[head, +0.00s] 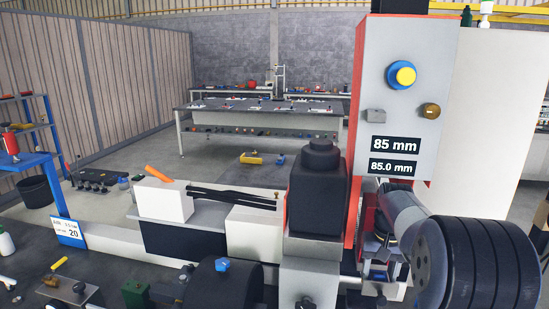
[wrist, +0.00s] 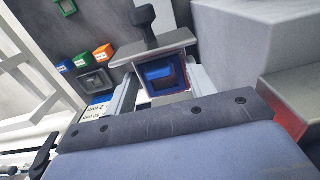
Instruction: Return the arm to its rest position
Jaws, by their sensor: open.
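My arm (head: 408,215) reaches in from the right in the head view, beside the grey and red machine column (head: 405,70). My gripper (wrist: 163,82) shows in the wrist view, its pale fingers spread apart in front of the dark bolted bar. It is open. A blue block (wrist: 160,74) in a metal holder with a black handle (wrist: 143,22) shows between and beyond the fingers. I cannot tell whether the fingers touch the holder. The fingertips are not clear in the head view.
Green and orange cubes (wrist: 103,52) sit left of the gripper.

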